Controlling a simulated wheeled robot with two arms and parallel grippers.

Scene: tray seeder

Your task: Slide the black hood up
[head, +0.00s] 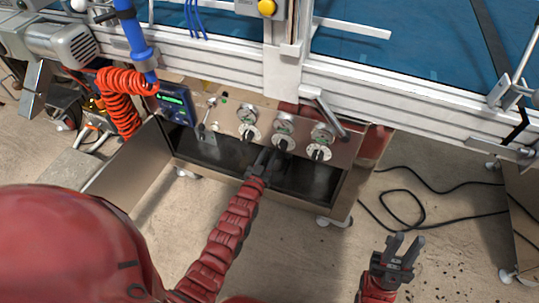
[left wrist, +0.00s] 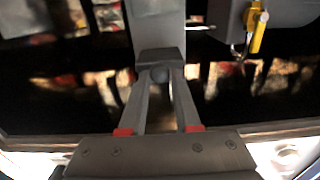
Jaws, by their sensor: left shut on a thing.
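My left gripper (head: 268,158) reaches up to the front of the metal machine, just under its knobs. In the left wrist view its two fingers (left wrist: 160,80) converge on a small dark rounded piece (left wrist: 159,73) below a grey block. A glossy black surface with reflections (left wrist: 75,95) spans that view behind the fingers; I cannot tell for sure whether it is the black hood. In the head view a dark area (head: 312,180) shows below the knob panel, partly hidden by my left gripper. My right gripper (head: 404,243) is open and empty, low at the right.
The panel carries several knobs (head: 283,134) and a blue display unit (head: 174,103). A coiled red hose (head: 122,105) hangs at the left. A white rail (head: 400,100) runs above. Black cable (head: 405,205) lies on the floor at the right. A yellow-handled part (left wrist: 258,30) shows at upper right.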

